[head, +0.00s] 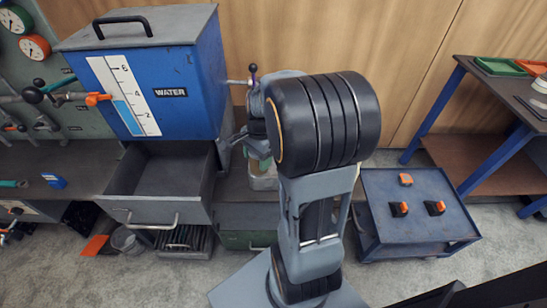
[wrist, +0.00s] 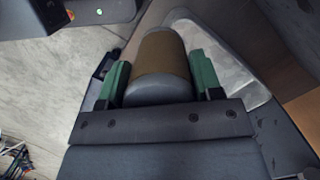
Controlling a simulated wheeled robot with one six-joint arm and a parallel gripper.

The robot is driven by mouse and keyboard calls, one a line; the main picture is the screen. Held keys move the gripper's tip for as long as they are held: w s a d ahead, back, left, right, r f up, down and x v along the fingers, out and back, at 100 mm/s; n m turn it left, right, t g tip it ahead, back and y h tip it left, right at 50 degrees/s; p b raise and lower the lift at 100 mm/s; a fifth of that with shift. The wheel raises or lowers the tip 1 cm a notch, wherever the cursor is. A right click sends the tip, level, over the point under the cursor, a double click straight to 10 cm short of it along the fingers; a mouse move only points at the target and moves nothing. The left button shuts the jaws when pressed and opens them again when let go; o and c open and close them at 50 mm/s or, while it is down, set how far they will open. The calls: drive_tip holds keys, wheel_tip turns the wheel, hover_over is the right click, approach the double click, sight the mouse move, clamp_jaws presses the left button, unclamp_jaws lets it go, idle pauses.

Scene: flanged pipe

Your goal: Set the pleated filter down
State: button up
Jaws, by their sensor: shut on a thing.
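The pleated filter (wrist: 162,55) is a brown cylinder with grey ends, seen in the wrist view. My gripper (wrist: 160,82) has a green finger on each side of it and is shut on it. The near grey end cap (wrist: 158,90) points toward the wrist. A pale, shiny, rounded metal surface (wrist: 235,70) lies beyond and to the right of the filter. I cannot tell whether the filter touches it. In the head view my arm hides the gripper and the filter.
In the head view, a blue water tank (head: 165,75) stands above an open, apparently empty drawer (head: 150,190). A low blue cart (head: 420,235) holds orange and black items. A blue-framed table (head: 480,90) with trays is at far right. Grey floor shows in front.

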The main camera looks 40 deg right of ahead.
drive_tip(key=shift+w+d+f+b, duration=0.35)
drive_tip(key=shift+w+d+f, duration=0.6)
drive_tip(key=shift+d+f, duration=0.85)
drive_tip(key=shift+w+d+f+b, duration=0.35)
drive_tip(key=shift+w+d+f, duration=0.55)
drive_tip(key=shift+d+f, duration=0.9)
drive_tip(key=shift+w+d+f+b, duration=0.35)
drive_tip(key=shift+w+d+f, duration=0.75)
drive_tip(key=shift+f, duration=1.15)
drive_tip(key=shift+s+d+f, duration=0.15)
drive_tip(key=o, duration=1)
